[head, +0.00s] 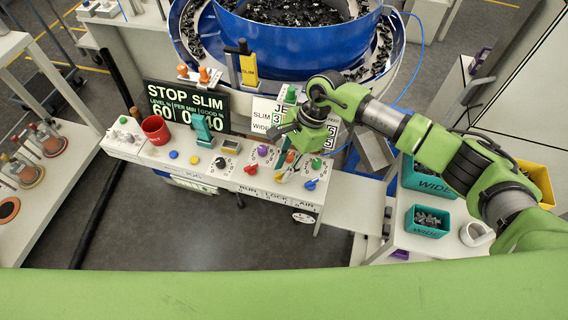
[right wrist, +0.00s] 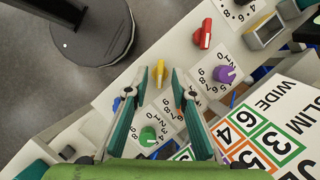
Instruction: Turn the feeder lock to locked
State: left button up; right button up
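The lock switch is a yellow knob (head: 278,177) on the front strip of the white panel, above the printed word LOCK (head: 276,195). In the right wrist view the yellow knob (right wrist: 160,74) appears between and slightly beyond the fingertips, its long handle running roughly up and down the picture. My right gripper (head: 288,160) is over the panel close to this knob. Its two teal fingers (right wrist: 160,76) are apart, with nothing held. I cannot tell whether they touch the knob. My left gripper is not in view.
A red knob (right wrist: 205,34) and a blue knob (right wrist: 117,103) flank the yellow one. A purple knob (right wrist: 227,74) and a green knob (right wrist: 149,136) sit behind. A blue bowl feeder (head: 300,45) stands at the back. Teal bins (head: 427,221) stand at right.

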jog(key=shift+a+f, duration=0.1)
jog(key=shift+f, duration=0.15)
grip_shut()
